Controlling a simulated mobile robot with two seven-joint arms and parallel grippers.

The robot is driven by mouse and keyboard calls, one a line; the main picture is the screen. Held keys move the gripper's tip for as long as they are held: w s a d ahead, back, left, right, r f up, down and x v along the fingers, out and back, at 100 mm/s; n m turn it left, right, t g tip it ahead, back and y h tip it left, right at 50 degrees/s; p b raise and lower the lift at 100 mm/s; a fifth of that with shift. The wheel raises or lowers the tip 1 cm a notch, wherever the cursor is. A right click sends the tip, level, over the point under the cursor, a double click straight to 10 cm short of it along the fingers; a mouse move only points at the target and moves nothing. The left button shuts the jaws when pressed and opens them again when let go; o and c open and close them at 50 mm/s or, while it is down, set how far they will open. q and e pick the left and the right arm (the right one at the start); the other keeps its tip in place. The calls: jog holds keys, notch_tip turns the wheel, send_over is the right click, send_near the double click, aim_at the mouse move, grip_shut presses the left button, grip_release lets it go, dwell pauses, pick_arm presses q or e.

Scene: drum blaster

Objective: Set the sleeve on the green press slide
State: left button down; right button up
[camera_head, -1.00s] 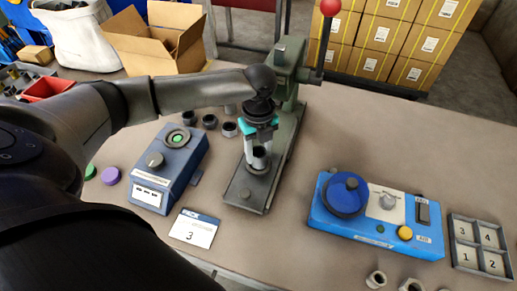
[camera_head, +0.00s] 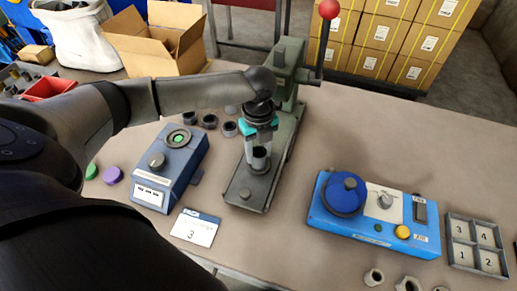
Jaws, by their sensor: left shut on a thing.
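The green press (camera_head: 287,85) stands at the upper middle, with a red-knobbed lever. Its flat slide (camera_head: 248,190) reaches toward the front. My left gripper (camera_head: 259,150) points down over the slide and is shut on a dark sleeve (camera_head: 260,157). The sleeve is upright between the fingers, at or just above the slide; I cannot tell whether it touches. Several other dark sleeves (camera_head: 229,129) stand left of the press. My right gripper does not show.
A blue-grey device (camera_head: 171,165) stands left of the slide, with a card (camera_head: 195,228) marked 3 in front. A blue machine (camera_head: 375,215) and a numbered tray (camera_head: 476,245) are at the right. Metal nuts (camera_head: 374,277) lie at the front edge. An open carton (camera_head: 163,38) stands behind.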

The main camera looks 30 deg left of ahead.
pick_arm(q)
jog(key=shift+f, duration=0.6)
jog(key=c, duration=0.6)
grip_release()
jog(key=shift+c, duration=0.2)
jog(key=shift+r, duration=0.1)
notch_tip(320, 180, up, 11)
jog(key=p, duration=1.2)
